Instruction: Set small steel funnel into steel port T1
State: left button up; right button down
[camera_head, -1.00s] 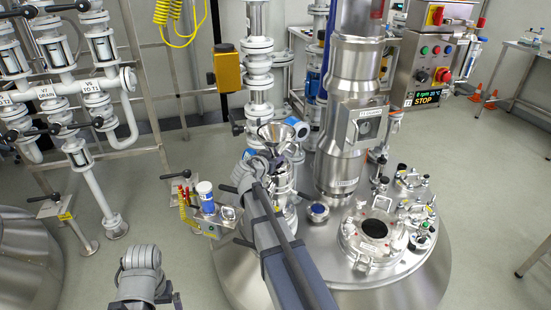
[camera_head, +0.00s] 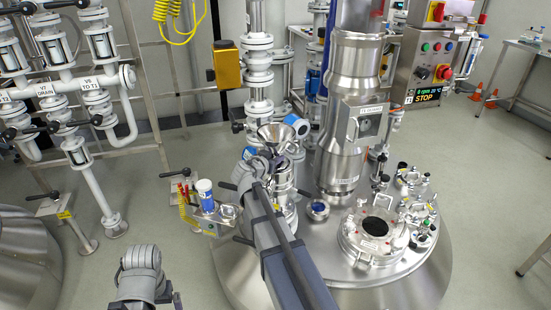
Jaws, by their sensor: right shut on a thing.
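The small steel funnel (camera_head: 275,134) stands mouth up just beyond my right wrist, in front of the pipe column. My right gripper (camera_head: 277,158) is shut on it; its fingers are mostly hidden by my own wrist. The steel reactor T1 (camera_head: 420,285) has several fittings on its lid. A short round port with a blue inside (camera_head: 318,209) stands right of my right arm, apart from the funnel. I cannot read whether it is the named port. My left arm shows at the lower left, but its gripper fingers do not show.
A large round hatch (camera_head: 376,227) and a cluster of small valves (camera_head: 412,183) are on the lid's right side. A thick steel column (camera_head: 345,150) rises behind the blue port. A small tray (camera_head: 212,218) with a blue-and-white bottle (camera_head: 205,192) stands left of my right arm.

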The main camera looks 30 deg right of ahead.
jog(key=shift+f+b, duration=0.55)
dwell(0.8)
jog(key=c, duration=0.6)
grip_release()
jog(key=p+v, duration=0.2)
jog(key=v, duration=0.5)
jog(key=shift+s+a+r+p, duration=0.2)
jog(key=shift+a+p, duration=0.1)
jog(key=shift+p, duration=0.1)
